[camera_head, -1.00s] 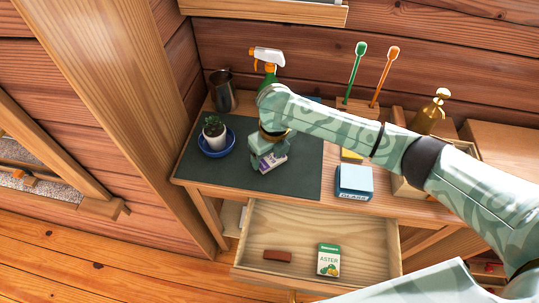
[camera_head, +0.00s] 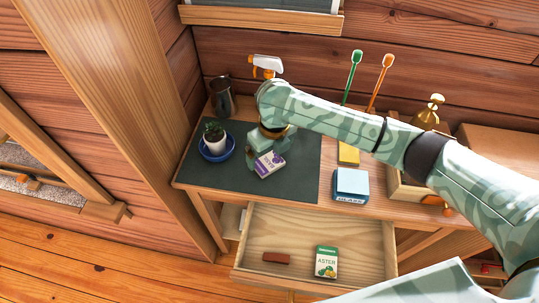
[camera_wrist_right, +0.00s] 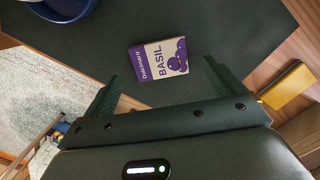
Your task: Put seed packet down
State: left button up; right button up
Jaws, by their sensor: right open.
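The purple and white basil seed packet (camera_head: 269,165) lies on the dark mat (camera_head: 310,160) on the desk. It also shows in the right wrist view (camera_wrist_right: 160,58), face up with "BASIL" readable. My right gripper (camera_head: 260,157) is directly over the packet, partly hiding it in the head view. In the right wrist view its two fingers (camera_wrist_right: 160,82) are spread wide, with the packet between and just beyond the tips, and a gap shows on each side. My left gripper is not in view.
A cactus on a blue saucer (camera_head: 203,152) stands left of the packet, with a metal pitcher (camera_head: 222,98) behind. A blue-white box (camera_head: 351,185) and a yellow block (camera_head: 348,154) sit to the right. The open drawer (camera_head: 345,230) holds an aster packet (camera_head: 326,262) and a red-brown block (camera_head: 276,258).

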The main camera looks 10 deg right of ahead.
aim_at(272, 167)
notch_tip(272, 167, up, 8)
jog(key=s+p, duration=0.1)
jog(key=p, duration=0.2)
jog(key=shift+d+r, duration=0.2)
jog(key=shift+r, duration=0.05)
